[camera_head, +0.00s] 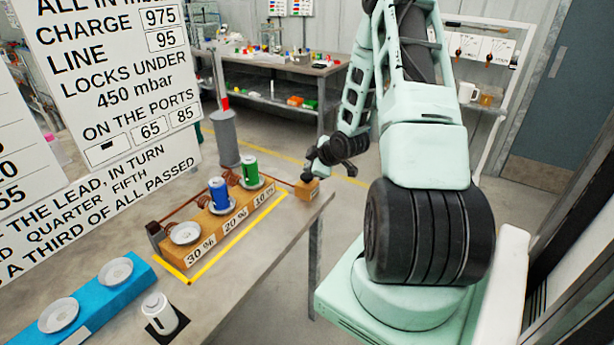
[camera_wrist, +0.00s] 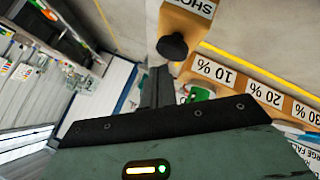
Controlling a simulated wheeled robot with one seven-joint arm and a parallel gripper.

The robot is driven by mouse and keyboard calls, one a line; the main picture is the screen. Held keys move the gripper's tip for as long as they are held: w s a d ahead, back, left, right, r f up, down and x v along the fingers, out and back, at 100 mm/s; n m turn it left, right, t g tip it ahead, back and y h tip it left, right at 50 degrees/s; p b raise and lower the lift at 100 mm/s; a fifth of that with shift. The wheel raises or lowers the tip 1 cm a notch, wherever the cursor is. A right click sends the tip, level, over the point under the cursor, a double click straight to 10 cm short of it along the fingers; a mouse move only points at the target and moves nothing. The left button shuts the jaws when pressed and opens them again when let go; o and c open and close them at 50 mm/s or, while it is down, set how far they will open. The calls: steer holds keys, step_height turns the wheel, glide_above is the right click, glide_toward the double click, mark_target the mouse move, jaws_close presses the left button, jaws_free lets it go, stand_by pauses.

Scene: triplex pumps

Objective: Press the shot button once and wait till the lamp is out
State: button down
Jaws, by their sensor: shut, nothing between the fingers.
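The shot button is a black knob (camera_wrist: 172,47) on a wooden block (camera_wrist: 188,18) whose label reads SHO, cut off by the picture edge. In the head view the block (camera_head: 307,190) is at the right end of the wooden stand, with my gripper (camera_head: 312,170) just above it. In the wrist view my gripper (camera_wrist: 160,85) is shut and empty, its fingertips close to the knob. I cannot tell whether they touch it. A grey cylinder with a red top (camera_head: 225,104) stands behind the stand; I cannot tell whether the red part is the lamp or lit.
The wooden stand (camera_head: 193,247) holds a blue can (camera_head: 218,194) at 20 %, a green can (camera_head: 250,170) at 10 % and an empty dish (camera_head: 186,233) at 30 %. A blue tray (camera_head: 92,297) and white can (camera_head: 159,313) are nearer. Open floor lies right of the table.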

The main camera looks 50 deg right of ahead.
steer(key=shift+f, duration=0.15)
steer(key=shift+f+b, duration=0.3)
steer(key=shift+b, duration=0.1)
steer(key=shift+f+b, duration=0.65)
steer(key=shift+f, duration=0.1)
stand_by(0.6)
steer(key=shift+r, duration=0.1)
steer(key=shift+r+p, duration=0.8)
steer(key=shift+r, duration=0.25)
steer(key=shift+r, duration=0.15)
step_height(320, 180, up, 5)
steer(key=p, duration=0.4)
stand_by(0.7)
